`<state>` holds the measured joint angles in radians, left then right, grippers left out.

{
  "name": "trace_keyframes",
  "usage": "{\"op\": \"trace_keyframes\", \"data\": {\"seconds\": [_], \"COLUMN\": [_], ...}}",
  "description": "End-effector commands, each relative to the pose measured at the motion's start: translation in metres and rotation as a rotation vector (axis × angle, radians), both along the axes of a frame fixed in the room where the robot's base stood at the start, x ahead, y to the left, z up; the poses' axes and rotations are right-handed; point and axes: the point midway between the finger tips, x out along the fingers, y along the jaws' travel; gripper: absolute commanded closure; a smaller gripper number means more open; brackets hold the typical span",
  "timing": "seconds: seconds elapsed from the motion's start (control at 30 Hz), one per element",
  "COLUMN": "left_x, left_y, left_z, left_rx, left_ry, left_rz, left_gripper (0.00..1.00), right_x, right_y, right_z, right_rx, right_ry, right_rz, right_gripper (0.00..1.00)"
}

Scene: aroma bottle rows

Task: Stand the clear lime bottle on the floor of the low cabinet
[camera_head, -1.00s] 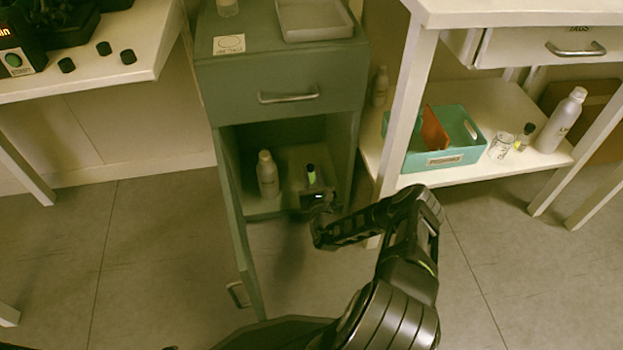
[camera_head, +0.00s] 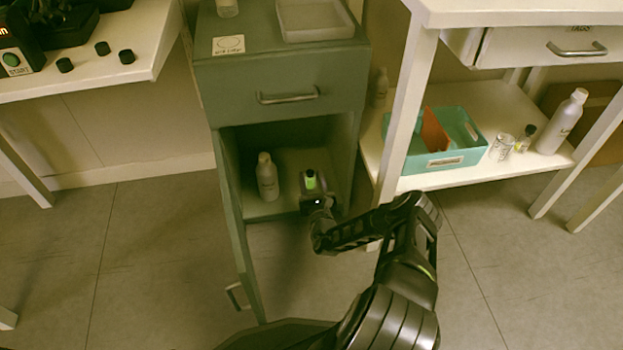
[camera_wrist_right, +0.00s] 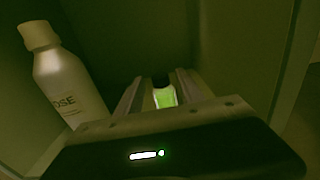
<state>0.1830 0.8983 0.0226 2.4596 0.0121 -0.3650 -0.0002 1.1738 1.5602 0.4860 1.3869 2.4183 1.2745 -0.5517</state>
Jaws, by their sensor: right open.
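The clear lime bottle (camera_head: 311,181), with a dark cap and bright green contents, is upright inside the low cabinet (camera_head: 232,160), right of a white bottle. It also shows in the right wrist view (camera_wrist_right: 164,97). My right gripper (camera_head: 312,187) reaches into the cabinet from the front. Its jaws are open, with one finger on each side of the lime bottle. The gripper body hides the bottle's base, so its contact with the cabinet floor (camera_head: 262,208) cannot be seen. My left gripper is not in view.
The white bottle (camera_head: 267,177), partly lettered "OSE" in the wrist view (camera_wrist_right: 68,80), stands close left of my gripper. The cabinet door (camera_head: 240,250) hangs open at left. A white shelf (camera_head: 470,178) with a teal bin (camera_head: 450,160) stands at right.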

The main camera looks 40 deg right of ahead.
Motion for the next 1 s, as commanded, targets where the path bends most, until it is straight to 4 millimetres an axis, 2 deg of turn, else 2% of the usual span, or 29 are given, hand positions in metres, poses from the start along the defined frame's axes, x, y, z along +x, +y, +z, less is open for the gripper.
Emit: {"op": "trace_keyframes", "data": {"seconds": [0.17, 0.27, 0.7, 0.83, 1.0], "left_x": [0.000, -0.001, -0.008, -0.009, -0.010], "left_y": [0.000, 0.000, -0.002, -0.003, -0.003], "left_z": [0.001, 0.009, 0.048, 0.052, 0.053], "left_rx": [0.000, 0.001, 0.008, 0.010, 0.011], "left_ry": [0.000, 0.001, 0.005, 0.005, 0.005], "left_rz": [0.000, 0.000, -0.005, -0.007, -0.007], "left_gripper": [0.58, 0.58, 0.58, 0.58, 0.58], "right_x": [-0.001, -0.010, -0.086, -0.100, -0.105], "right_y": [0.000, 0.005, 0.046, 0.054, 0.058], "right_z": [0.005, 0.006, 0.007, 0.005, 0.004], "right_rx": [0.001, 0.002, 0.007, 0.004, 0.001], "right_ry": [0.000, 0.002, 0.002, 0.001, 0.000], "right_rz": [0.001, 0.000, -0.005, -0.002, 0.000], "right_gripper": [0.55, 0.55, 0.55, 0.55, 0.55]}}
